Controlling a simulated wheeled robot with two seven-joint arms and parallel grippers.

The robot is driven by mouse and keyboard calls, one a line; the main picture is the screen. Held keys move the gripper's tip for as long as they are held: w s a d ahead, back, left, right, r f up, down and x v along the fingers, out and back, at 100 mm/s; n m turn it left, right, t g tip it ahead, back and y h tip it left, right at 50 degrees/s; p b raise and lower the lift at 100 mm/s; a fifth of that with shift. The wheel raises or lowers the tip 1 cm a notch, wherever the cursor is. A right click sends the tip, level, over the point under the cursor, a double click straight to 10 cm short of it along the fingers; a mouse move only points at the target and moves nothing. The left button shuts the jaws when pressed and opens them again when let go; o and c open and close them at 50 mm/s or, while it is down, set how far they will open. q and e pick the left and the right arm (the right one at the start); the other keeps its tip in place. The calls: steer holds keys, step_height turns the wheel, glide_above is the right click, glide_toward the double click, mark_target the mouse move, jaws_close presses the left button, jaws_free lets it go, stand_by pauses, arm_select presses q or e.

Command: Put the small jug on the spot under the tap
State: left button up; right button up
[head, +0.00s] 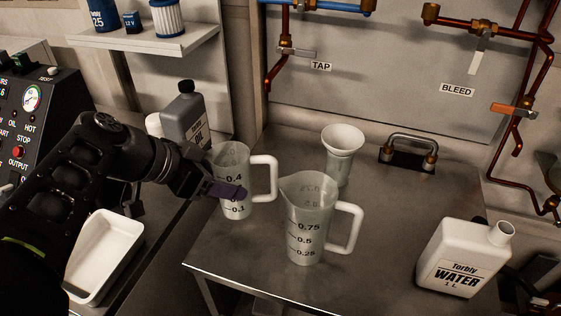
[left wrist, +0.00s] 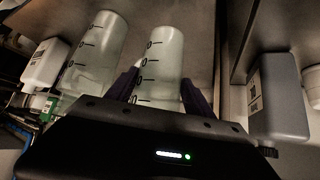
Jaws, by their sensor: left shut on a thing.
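The small jug (head: 232,158) is clear, with a white handle on its right and marks such as 0.4 and 0.1. My left gripper (head: 228,192) is shut on its body from the left. The jug stands upright; I cannot tell whether its base touches the steel bench (head: 250,255). In the left wrist view the small jug (left wrist: 160,62) sits between the two purple fingers (left wrist: 160,90). The tap (head: 279,72), a copper pipe with a lever, is on the back wall behind the jug. The spot under it is not clearly visible. My right gripper is not in view.
A larger jug (head: 305,225) stands in front and right of the small jug. A white funnel-like cup (head: 342,150), a metal handle (head: 408,150) and a water bottle (head: 460,262) are on the bench. A grey oil bottle (head: 187,118) and white tray (head: 105,255) are left.

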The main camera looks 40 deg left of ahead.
arm_select(q)
steer(key=shift+s, duration=0.1)
steer(key=w+a+f+p, duration=0.1)
steer(key=w+a+p, duration=0.1)
steer(key=w, duration=0.7)
steer(key=w+a+f+p, duration=0.2)
steer(key=w+a, duration=0.2)
steer(key=w, duration=0.5)
steer(key=shift+w, duration=0.4)
